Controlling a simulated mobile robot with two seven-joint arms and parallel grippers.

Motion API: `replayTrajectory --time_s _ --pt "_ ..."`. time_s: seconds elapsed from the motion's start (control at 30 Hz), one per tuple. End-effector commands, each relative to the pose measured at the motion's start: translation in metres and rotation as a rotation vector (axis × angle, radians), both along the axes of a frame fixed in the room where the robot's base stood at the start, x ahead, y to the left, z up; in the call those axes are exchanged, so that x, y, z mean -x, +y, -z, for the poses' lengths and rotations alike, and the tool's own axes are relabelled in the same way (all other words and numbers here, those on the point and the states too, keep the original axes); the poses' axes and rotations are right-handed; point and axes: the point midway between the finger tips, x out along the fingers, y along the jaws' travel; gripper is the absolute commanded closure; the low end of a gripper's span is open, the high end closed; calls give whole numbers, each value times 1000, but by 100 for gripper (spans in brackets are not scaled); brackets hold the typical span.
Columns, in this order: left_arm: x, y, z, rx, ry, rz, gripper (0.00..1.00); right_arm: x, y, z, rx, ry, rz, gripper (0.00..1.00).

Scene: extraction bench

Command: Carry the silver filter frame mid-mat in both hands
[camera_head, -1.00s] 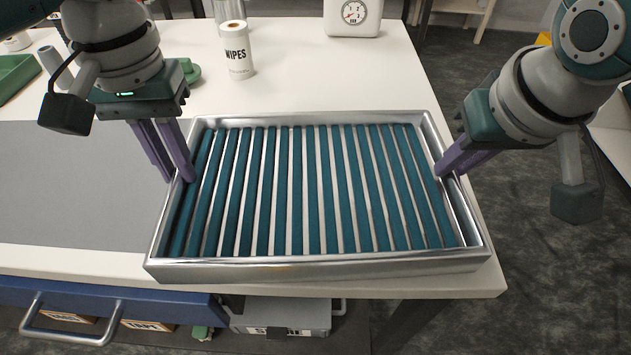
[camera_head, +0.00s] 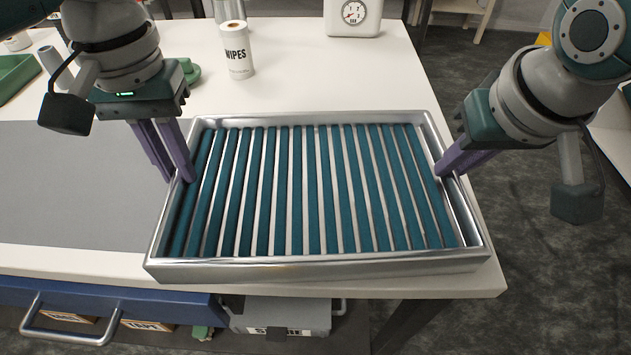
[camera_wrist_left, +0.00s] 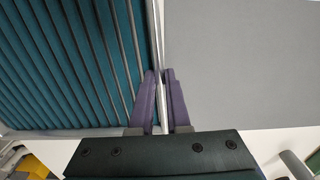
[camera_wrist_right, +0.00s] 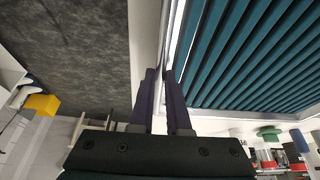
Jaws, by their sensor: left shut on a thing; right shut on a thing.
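The silver filter frame (camera_head: 320,267) is a shallow rectangular metal frame with teal slats in the middle of the head view. It is over the right part of the white bench, at the right edge of the grey mat. My left gripper (camera_head: 188,180) is shut on the frame's left rim; its purple fingers straddle the rim in the left wrist view (camera_wrist_left: 163,75). My right gripper (camera_head: 441,172) is shut on the right rim, also seen in the right wrist view (camera_wrist_right: 161,75). I cannot tell whether the frame touches the bench.
The grey mat (camera_head: 80,185) lies clear to the left of the frame. A wipes canister (camera_head: 237,50), a green dish (camera_head: 190,74) and a white dial scale (camera_head: 352,17) stand behind. A green tray (camera_head: 15,78) is at the far left. The bench's right edge is close.

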Motion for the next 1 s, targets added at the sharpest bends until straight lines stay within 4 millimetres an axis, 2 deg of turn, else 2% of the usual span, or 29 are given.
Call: replayTrajectory --time_s 0.37,0.8,1.0 --pt "-1 0 -5 1 -2 0 100 0 0 -5 0 -1 0 100" --pt "0 0 -49 1 -2 0 100 0 0 -49 0 -1 0 100" --pt "0 0 -52 0 -2 0 100 0 0 -51 0 -1 0 100"
